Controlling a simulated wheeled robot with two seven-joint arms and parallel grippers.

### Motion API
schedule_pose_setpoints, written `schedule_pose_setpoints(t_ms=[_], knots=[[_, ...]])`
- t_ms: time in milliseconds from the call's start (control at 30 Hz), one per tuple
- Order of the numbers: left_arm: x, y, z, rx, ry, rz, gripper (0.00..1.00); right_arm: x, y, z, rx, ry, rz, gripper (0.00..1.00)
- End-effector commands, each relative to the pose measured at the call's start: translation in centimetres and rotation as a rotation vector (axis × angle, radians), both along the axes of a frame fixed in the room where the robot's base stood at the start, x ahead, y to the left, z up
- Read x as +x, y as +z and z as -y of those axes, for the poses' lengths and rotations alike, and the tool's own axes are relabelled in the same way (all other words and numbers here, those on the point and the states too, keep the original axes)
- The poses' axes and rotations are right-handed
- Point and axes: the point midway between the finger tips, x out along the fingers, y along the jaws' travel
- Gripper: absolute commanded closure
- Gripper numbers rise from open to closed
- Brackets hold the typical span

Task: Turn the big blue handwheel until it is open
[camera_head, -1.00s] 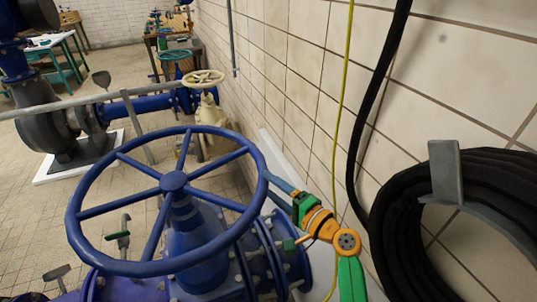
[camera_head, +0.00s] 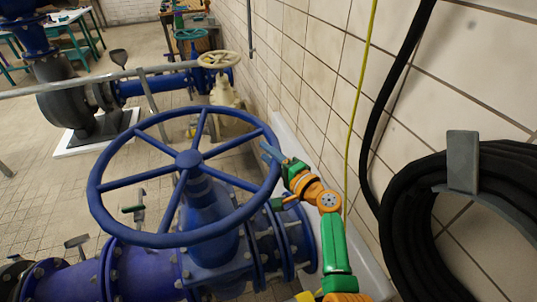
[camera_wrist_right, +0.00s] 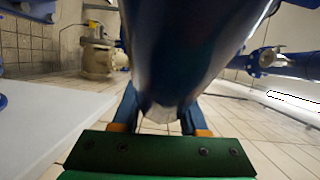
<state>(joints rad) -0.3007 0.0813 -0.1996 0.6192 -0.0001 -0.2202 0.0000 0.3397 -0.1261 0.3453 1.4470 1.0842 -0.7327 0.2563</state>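The big blue handwheel (camera_head: 188,159) sits on top of a blue gate valve (camera_head: 210,240), lying roughly flat with several spokes. My right gripper (camera_head: 267,152) is at the right side of its rim, reaching in from the lower right on the green and orange arm. In the right wrist view, the dark blue rim (camera_wrist_right: 180,50) fills the middle, close to the camera. The two fingers (camera_wrist_right: 160,108) stand apart on either side of it, and the rim partly hides their tips. My left gripper is not in view.
A coiled black hose (camera_head: 400,235) hangs on a wall bracket (camera_head: 462,160) at the right. The tiled wall (camera_head: 310,80) runs close along the right side. A cream handwheel (camera_head: 219,60) and a grey pump (camera_head: 72,100) stand behind. A grey rail (camera_head: 60,90) crosses at the left.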

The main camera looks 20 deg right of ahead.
Motion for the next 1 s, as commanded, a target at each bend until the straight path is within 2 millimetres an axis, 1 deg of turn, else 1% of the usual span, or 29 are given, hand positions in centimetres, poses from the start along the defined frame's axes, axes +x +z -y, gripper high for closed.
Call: schedule_pose_setpoints(t_ms=[33, 67, 100, 133, 1000], knots=[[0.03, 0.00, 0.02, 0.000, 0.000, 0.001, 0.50, -0.01, 0.00, 0.00, 0.000, 0.000, 0.000, 0.74], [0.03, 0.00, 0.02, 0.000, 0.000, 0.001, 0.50, -0.01, 0.00, 0.00, 0.000, 0.000, 0.000, 0.82], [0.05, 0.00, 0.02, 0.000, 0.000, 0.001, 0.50, -0.01, 0.00, 0.01, 0.000, 0.000, 0.000, 0.93], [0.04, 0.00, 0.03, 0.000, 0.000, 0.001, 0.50, -0.01, 0.01, 0.01, 0.000, 0.000, 0.000, 1.00], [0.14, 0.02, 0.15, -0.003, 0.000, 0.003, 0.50, 0.02, 0.10, 0.09, 0.001, -0.003, 0.002, 1.00]])
